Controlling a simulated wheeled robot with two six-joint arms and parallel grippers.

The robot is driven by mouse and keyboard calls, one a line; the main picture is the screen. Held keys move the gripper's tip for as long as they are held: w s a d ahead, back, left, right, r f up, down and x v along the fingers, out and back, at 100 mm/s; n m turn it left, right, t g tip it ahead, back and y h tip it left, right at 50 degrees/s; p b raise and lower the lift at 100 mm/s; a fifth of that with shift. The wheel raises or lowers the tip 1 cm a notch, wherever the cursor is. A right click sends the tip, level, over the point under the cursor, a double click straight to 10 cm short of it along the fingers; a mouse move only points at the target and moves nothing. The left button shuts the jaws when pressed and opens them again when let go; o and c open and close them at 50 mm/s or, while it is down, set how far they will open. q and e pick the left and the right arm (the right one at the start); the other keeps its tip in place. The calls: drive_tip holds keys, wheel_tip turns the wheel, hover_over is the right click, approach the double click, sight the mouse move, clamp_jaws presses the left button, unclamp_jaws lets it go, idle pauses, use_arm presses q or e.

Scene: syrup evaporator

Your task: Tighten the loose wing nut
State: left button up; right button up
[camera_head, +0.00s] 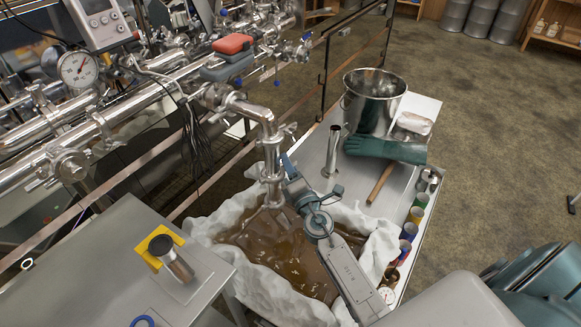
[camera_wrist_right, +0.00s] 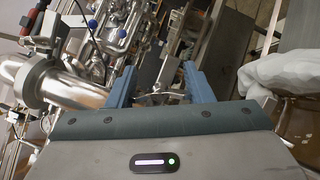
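A steel pipe (camera_head: 262,112) ends in an elbow that turns down over a cloth-lined pan (camera_head: 372,250) of brown syrup. Small silver clamp hardware (camera_head: 289,130) sits beside the elbow; I cannot tell which part is the loose wing nut. My right gripper (camera_head: 287,168) is close to the right of the down-pipe. In the right wrist view its two blue fingers (camera_wrist_right: 160,90) are apart. Small silver metal parts (camera_wrist_right: 168,70) show in the gap, and I cannot tell whether they touch the fingers. A clamped pipe (camera_wrist_right: 75,85) lies left of them. My left gripper is not in view.
A grey table (camera_head: 110,250) with a yellow-based cup (camera_head: 170,255) is at lower left.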

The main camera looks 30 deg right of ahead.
drive_tip(key=shift+r+p, duration=0.1)
drive_tip(key=shift+p, duration=0.25)
drive_tip(key=m+g+p, duration=0.1)
drive_tip(key=m+p, duration=0.2)
drive_tip(key=p, duration=0.1)
drive_tip(key=shift+f+m+g+h+p, duration=0.2)
drive_tip(key=shift+m+g+h+p, duration=0.1)
drive_tip(key=shift+m+p, duration=0.25)
drive_tip(key=shift+f, duration=0.1)
drive_tip(key=o, duration=0.7)
